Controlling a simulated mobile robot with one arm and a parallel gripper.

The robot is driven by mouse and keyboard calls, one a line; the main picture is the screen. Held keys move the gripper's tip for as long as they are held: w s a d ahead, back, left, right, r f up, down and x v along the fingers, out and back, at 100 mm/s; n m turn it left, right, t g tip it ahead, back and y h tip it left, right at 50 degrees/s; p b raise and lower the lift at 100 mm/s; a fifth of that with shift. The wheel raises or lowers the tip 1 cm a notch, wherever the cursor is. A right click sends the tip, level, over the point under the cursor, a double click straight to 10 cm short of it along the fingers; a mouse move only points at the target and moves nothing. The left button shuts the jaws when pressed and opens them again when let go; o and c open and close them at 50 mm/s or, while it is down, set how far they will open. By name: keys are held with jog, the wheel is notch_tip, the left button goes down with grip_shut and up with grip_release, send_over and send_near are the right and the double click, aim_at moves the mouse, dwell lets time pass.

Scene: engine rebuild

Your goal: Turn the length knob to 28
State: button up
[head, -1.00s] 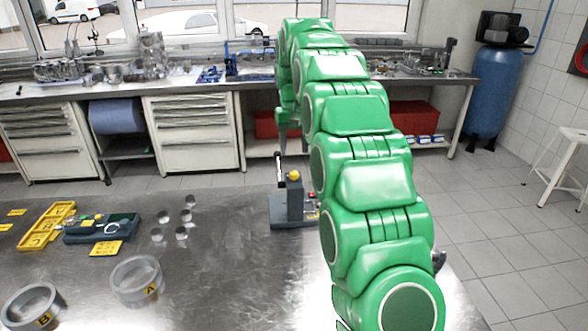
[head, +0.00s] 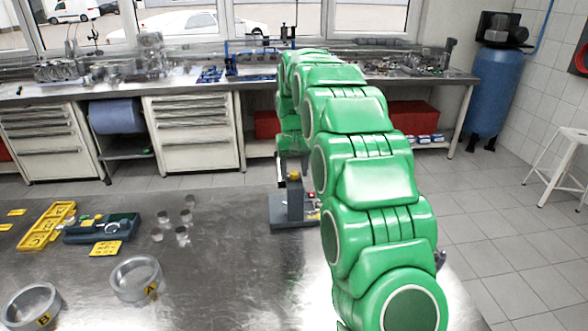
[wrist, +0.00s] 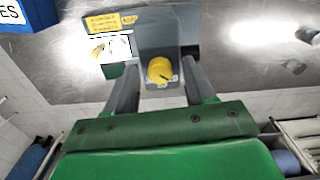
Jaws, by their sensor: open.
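The yellow length knob (wrist: 160,70) with a dark pointer line sits on a grey device (wrist: 153,35). In the head view the device (head: 291,211) stands on the metal table, with the knob (head: 294,176) near its top. My gripper (wrist: 157,72) is open, with one finger on each side of the knob in the wrist view. I cannot tell whether the fingers touch it. In the head view my gripper (head: 293,167) is at the top of the device, partly hidden by my arm. The scale is too small to read.
On the table, a yellow tray (head: 47,226), a dark green case (head: 102,228), several small metal cylinders and two metal rings, A (head: 135,279) and B (head: 30,306), lie left of the device. A workbench (head: 195,85) runs along the back.

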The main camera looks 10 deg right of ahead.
aim_at(294, 172)
grip_shut()
jog(key=shift+m, duration=0.6)
grip_release()
jog(key=shift+r, duration=3.9)
